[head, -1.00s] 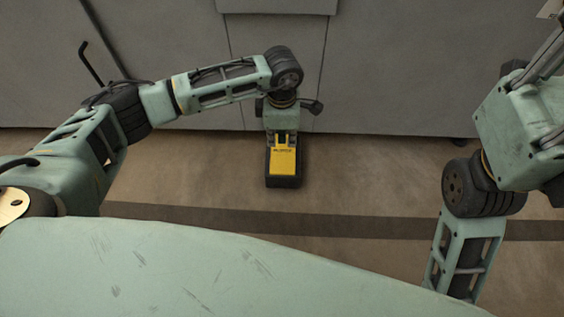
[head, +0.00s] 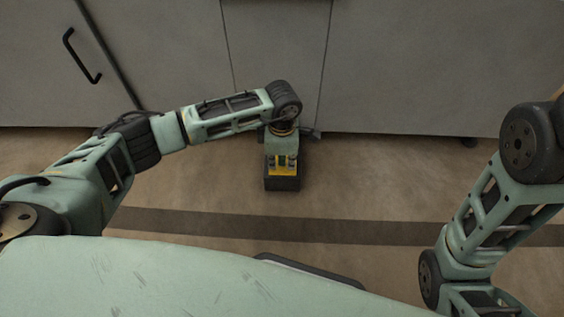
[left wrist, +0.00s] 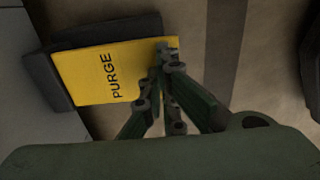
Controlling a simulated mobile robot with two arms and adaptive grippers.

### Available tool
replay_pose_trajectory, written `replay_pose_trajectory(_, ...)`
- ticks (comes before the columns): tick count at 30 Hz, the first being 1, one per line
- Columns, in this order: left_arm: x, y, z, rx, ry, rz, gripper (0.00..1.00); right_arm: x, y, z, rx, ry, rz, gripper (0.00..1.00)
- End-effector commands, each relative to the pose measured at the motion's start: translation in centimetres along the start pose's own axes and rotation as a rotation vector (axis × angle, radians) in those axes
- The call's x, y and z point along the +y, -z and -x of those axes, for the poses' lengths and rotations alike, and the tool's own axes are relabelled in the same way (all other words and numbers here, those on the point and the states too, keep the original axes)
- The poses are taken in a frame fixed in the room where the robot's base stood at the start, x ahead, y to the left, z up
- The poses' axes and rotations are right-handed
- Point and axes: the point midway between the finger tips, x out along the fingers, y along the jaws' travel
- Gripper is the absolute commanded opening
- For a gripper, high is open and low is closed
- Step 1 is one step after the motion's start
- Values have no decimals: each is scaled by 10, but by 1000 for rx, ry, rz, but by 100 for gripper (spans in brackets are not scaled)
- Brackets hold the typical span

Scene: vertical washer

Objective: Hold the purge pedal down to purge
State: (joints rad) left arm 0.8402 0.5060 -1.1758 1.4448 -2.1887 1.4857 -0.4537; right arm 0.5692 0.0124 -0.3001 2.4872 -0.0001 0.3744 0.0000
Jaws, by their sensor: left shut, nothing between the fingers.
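The purge pedal, a yellow plate (head: 283,171) in a dark housing (head: 283,184), sits on the floor in front of the grey machine. In the left wrist view the plate (left wrist: 100,78) shows the word PURGE. My left gripper (head: 282,160) is shut and empty, pointing down over the pedal and hiding part of the plate. In the left wrist view its closed fingertips (left wrist: 165,52) overlap the plate's right end. I cannot tell whether they touch it or whether the plate is pressed. My right gripper is out of view; only its arm shows at the right.
The grey machine front (head: 420,65) stands upright just behind the pedal. A black handle (head: 82,56) is on its left part. A dark stripe (head: 350,230) crosses the brown floor. The floor right of the pedal is clear.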

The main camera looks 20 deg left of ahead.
Motion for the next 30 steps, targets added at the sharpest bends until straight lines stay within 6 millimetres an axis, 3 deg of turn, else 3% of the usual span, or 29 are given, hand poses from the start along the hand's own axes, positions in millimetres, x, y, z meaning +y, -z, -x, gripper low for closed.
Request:
replay_pose_trajectory(8,-1,0,-3,1,1,0,0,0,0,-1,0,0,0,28)
replay_pose_trajectory(16,-5,0,-38,1,2,-1,0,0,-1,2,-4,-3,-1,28)
replay_pose_trajectory(30,-8,1,-43,3,8,-1,0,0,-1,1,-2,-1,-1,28)
